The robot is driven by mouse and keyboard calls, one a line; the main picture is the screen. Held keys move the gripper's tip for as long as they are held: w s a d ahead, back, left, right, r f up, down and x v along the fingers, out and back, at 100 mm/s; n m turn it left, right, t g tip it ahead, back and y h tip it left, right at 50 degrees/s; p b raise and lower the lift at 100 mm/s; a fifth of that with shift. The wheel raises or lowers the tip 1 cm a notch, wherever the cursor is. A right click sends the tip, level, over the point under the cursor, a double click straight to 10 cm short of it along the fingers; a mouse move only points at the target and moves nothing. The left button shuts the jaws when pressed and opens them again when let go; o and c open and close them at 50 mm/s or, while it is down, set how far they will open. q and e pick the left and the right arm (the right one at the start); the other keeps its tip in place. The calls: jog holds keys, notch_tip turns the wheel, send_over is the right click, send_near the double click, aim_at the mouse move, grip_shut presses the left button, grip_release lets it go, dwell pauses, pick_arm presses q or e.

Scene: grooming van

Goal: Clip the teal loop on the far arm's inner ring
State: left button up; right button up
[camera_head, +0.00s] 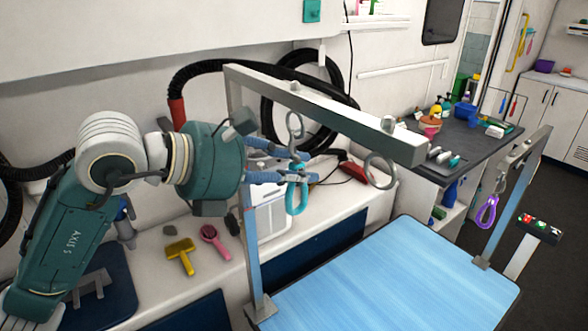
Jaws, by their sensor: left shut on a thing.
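The teal loop (297,201) hangs below my left gripper (300,177), which is shut on its upper part; the fingers partly hide its clip. A grey overhead arm (340,118) on the left post runs above the blue table, with two metal rings. One ring (295,125), nearer the post, is just above the gripper and loop; I cannot tell whether the clip touches it. The other ring (380,171) hangs empty near the arm's free end. A second arm (519,150) stands on the right, with a purple loop (486,211) hanging from it. My right gripper is not in view.
The blue grooming table (390,280) is clear. A dark counter (465,142) with bottles stands at the back. A small button panel (538,228) is at right.

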pick_arm(q)
jog(key=o, duration=1.1)
jog(key=shift+c, duration=0.2)
jog(key=shift+v, duration=1.5)
jog(key=shift+b+v, duration=0.3)
jog(key=shift+v, duration=1.75)
jog(key=shift+v, duration=2.5)
jog(key=shift+d, duration=0.1)
